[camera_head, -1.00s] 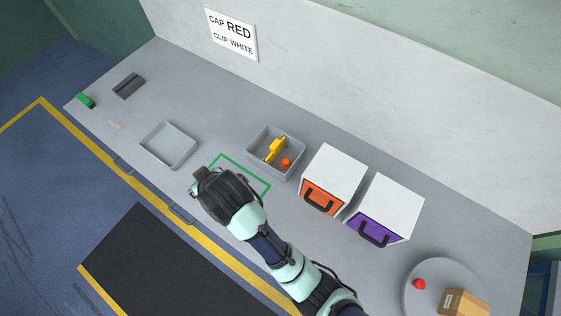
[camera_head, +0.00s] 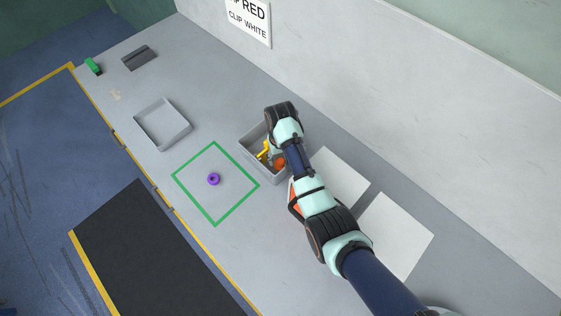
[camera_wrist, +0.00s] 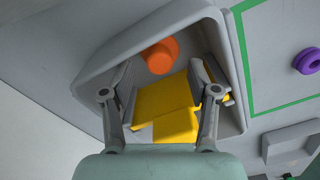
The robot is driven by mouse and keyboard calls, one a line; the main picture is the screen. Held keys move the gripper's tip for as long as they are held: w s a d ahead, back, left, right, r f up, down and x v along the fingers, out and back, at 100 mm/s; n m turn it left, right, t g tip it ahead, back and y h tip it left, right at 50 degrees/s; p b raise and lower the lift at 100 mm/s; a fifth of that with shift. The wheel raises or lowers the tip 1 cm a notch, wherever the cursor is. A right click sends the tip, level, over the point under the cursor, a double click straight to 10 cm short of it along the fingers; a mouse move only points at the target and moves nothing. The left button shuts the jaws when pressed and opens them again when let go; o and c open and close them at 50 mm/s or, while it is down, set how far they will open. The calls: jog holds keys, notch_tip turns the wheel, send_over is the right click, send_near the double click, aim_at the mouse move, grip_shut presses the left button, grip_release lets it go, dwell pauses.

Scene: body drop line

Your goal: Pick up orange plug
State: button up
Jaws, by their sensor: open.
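The orange plug (camera_head: 280,162) lies in a grey bin (camera_head: 260,170), beside a yellow part (camera_head: 263,152). In the wrist view the orange plug (camera_wrist: 160,56) is near the bin's side wall, beyond my fingertips. The yellow part (camera_wrist: 163,100) shows between and below my fingers there. My gripper (camera_wrist: 164,90) is open over the bin, and nothing is held in it. Whether the fingers touch the yellow part I cannot tell. In the head view my wrist covers the bin's far right side and hides most of the gripper.
A purple ring (camera_head: 213,179) lies inside a green square outline (camera_head: 187,197) left of the bin. An empty grey tray (camera_head: 140,128) stands farther left. A green item (camera_head: 93,66) lies at the far left.

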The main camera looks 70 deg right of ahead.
aim_at(281, 161)
notch_tip(281, 161, down, 4)
jog(key=shift+r, duration=0.25)
jog(key=c, duration=1)
jog(key=shift+c, duration=0.2)
notch_tip(281, 161, up, 20)
jog(key=p, duration=0.8)
